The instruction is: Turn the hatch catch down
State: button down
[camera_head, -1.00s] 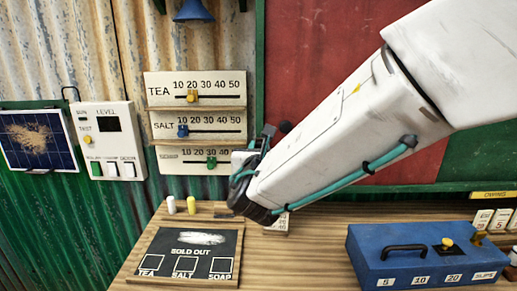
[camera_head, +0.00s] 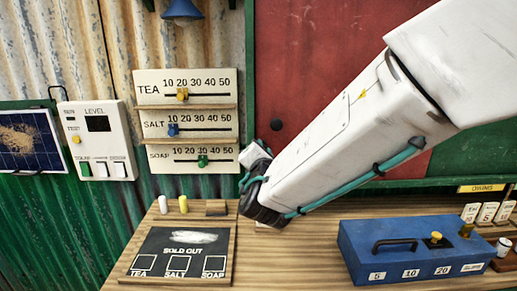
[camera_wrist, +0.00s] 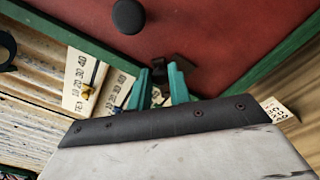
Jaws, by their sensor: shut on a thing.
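The red hatch (camera_head: 350,60) in its green frame fills the back wall behind my arm. A black round knob (camera_head: 276,124) sits on it and also shows in the wrist view (camera_wrist: 128,16). In the wrist view the dark hatch catch (camera_wrist: 182,64) is at the lower edge of the hatch. My gripper (camera_wrist: 161,82) has its teal fingers close together at the catch, shut on it. The part between the fingers is mostly hidden, so the catch's exact angle is unclear. In the head view my arm hides the fingers and the catch.
The price board (camera_head: 185,88) with several sliders is just left of my wrist. A sold-out slate (camera_head: 135,262) and a blue cash box (camera_head: 345,240) stand on the wooden counter (camera_head: 290,262). Bare counter lies between them.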

jog(key=shift+d+f+m, duration=0.25)
jog(key=shift+f+m, duration=0.3)
jog(key=shift+m, duration=0.95)
jog(key=shift+d+f+m, duration=0.2)
jog(key=shift+f+m, duration=0.4)
jog(key=shift+m, duration=0.9)
jog(key=shift+d+f+m, duration=0.25)
jog(key=shift+f+m, duration=0.3)
jog(key=shift+m, duration=0.95)
jog(key=c, duration=1.3)
grip_release()
jog(key=shift+s, duration=0.1)
jog(key=s, duration=0.7)
jog(key=shift+s+a, duration=0.15)
jog(key=shift+s, duration=0.25)
